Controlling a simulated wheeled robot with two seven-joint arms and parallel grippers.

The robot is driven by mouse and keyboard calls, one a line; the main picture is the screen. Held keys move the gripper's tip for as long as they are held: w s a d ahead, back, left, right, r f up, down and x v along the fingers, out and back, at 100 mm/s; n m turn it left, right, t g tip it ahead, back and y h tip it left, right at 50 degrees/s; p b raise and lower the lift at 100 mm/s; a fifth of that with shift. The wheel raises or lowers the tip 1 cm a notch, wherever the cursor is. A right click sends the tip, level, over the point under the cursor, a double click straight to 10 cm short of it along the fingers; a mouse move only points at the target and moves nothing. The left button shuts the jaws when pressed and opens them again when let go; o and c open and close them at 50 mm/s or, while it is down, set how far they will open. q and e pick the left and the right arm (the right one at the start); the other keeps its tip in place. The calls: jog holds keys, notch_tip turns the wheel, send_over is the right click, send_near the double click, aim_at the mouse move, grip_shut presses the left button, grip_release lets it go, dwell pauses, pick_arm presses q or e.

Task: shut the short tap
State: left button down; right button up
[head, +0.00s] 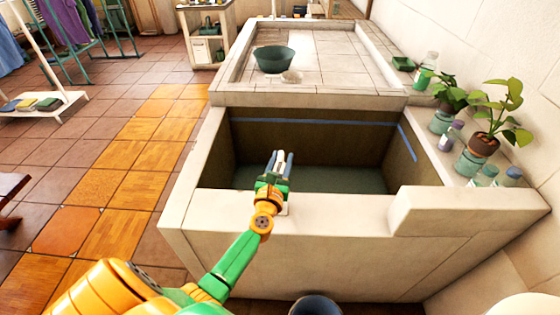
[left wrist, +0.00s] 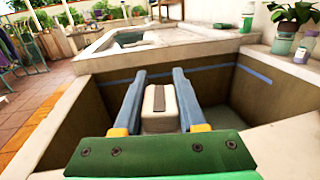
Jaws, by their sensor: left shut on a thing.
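My left gripper (head: 279,160) reaches over the front rim of the deep basin. In the left wrist view its two blue-grey fingers (left wrist: 160,82) stand on both sides of a pale block (left wrist: 158,108) with a dark strip on its face. The gripper is shut on this block, which looks like the handle of the short tap. In the head view a whitish end of the block (head: 280,155) shows between the fingertips. The rest of the tap is mostly hidden by my gripper and wrist. My right gripper is not in view.
The deep basin (head: 310,207) has thick pale walls and dark water inside. Behind it, a shallow tiled basin holds a dark green bowl (head: 274,59). Bottles and a potted plant (head: 484,145) line the right ledge. A dark bucket (head: 315,305) stands in front.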

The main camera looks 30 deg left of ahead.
pick_arm(q)
jog(key=shift+d+f+m+t+h+b, duration=0.15)
jog(key=shift+m+t+h+b, duration=0.3)
jog(key=shift+m+h, duration=0.6)
jog(key=shift+s+d+m+g+h+b, duration=0.2)
jog(key=shift+d+m+g+h+b, duration=0.35)
jog(key=shift+m+g+h+b, duration=1.55)
jog(key=shift+s+d+m+g+h+b, duration=0.25)
jog(key=shift+d+m+g+h+b, duration=0.4)
jog(key=shift+m+h+b, duration=2.8)
jog(key=shift+s+d+m+g+h+b, duration=0.35)
jog(key=shift+m+g+h+b, duration=1.1)
jog(key=shift+h+b, duration=2.6)
jog(key=shift+w+d+h, duration=0.15)
jog(key=shift+h, duration=0.2)
jog(key=c, duration=0.9)
grip_release()
jog(key=o, duration=0.4)
jog(key=shift+w+d, duration=0.1)
jog(key=shift+p, duration=0.35)
